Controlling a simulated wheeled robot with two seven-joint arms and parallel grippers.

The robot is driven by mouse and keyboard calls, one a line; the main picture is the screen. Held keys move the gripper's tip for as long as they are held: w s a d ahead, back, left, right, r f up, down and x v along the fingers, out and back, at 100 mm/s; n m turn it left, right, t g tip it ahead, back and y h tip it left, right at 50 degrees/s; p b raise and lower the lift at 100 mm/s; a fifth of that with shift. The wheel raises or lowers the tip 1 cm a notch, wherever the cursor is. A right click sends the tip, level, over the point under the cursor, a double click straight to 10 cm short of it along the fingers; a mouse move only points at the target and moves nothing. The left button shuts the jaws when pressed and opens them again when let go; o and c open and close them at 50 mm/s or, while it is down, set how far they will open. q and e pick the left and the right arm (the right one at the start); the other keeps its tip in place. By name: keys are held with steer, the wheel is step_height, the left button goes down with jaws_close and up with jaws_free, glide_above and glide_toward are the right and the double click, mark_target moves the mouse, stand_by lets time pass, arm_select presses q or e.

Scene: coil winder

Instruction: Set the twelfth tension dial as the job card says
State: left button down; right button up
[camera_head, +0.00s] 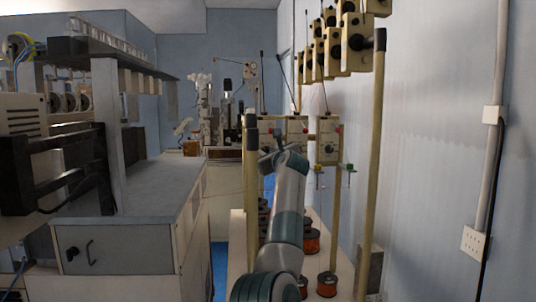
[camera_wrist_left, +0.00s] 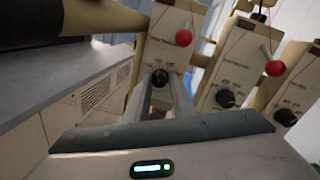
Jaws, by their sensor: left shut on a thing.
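Several cream tension boxes stand in a row in the left wrist view, each with a red ball knob on a lever above a black dial. My left gripper (camera_wrist_left: 161,85) is shut on the black dial (camera_wrist_left: 160,77) of the leftmost box (camera_wrist_left: 172,45), a finger on each side. Two other dials, the middle one (camera_wrist_left: 226,98) and the right one (camera_wrist_left: 285,117), are free. The dial's pointer and scale are mostly hidden by the fingers. In the head view my left gripper (camera_head: 280,152) reaches the boxes (camera_head: 296,128), partly hiding them. No job card is readable.
Upright posts (camera_head: 251,200) frame the boxes in the head view, with more boxes (camera_head: 350,45) hung above. Copper wire spools (camera_head: 327,284) stand below on a pale shelf. A grey bench (camera_head: 160,190) is at the left, a wall at the right.

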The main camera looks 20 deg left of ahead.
arm_select(q)
steer(key=shift+n, duration=1.2)
steer(key=shift+r+n, duration=0.1)
steer(key=shift+n, duration=0.2)
arm_select(e)
steer(key=w, duration=0.1)
steer(key=w+a+r, duration=0.1)
steer(key=shift+w+a+r+t, duration=0.2)
steer(key=shift+w+t, duration=0.1)
steer(key=shift+t, duration=0.1)
steer(key=shift+s, duration=0.1)
arm_select(q)
steer(key=c, duration=1.8)
jaws_free()
arm_select(e)
steer(key=shift+s+f, duration=0.1)
arm_select(q)
steer(key=shift+s+d+b, duration=0.1)
steer(key=shift+b, duration=0.2)
arm_select(e)
steer(key=shift+f, duration=0.1)
